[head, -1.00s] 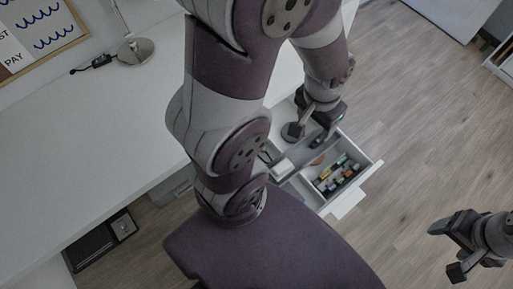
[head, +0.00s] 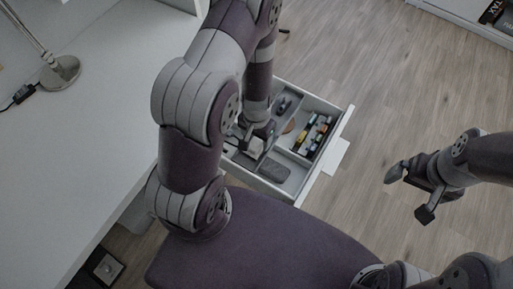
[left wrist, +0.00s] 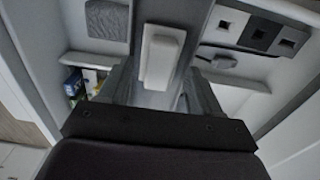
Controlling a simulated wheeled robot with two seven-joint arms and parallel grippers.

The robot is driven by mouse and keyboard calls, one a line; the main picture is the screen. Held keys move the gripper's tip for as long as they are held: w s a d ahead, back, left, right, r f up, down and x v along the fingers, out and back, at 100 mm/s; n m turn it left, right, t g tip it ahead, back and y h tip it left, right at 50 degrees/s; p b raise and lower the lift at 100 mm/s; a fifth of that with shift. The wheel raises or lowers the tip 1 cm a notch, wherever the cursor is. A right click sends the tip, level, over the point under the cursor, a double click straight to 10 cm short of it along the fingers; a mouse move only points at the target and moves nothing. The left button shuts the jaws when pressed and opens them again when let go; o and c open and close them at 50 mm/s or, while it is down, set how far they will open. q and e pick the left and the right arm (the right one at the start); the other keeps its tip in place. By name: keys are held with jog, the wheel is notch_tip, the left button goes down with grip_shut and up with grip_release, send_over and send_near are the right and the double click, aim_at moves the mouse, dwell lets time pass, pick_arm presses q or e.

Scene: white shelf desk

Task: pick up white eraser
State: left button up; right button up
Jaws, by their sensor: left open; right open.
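The white eraser (head: 256,146) lies in a compartment of the open drawer (head: 328,152). In the left wrist view the eraser (left wrist: 160,58) is a pale rounded block, lying lengthwise between and a little beyond my fingers. My left gripper (head: 251,133) is reaching down into the drawer above the eraser; my arm hides part of that area. In the left wrist view the gripper (left wrist: 160,88) is open, with one finger on each side of the eraser and a gap on each side. My right gripper (head: 407,194) is open and empty over the floor at the right.
The drawer dividers stand close around the eraser. Neighbouring compartments hold a dark grey pad (head: 272,175), several small coloured items (head: 312,135) and a dark object (head: 284,104). The white desk (head: 80,145) lies left, with a lamp base (head: 60,72).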

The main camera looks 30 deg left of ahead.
pick_arm(q)
jog(key=shift+f, duration=0.7)
jog(key=shift+r, duration=0.1)
pick_arm(e)
jog(key=shift+s+f, duration=0.1)
jog(key=shift+f, duration=0.3)
pick_arm(q)
grip_shut()
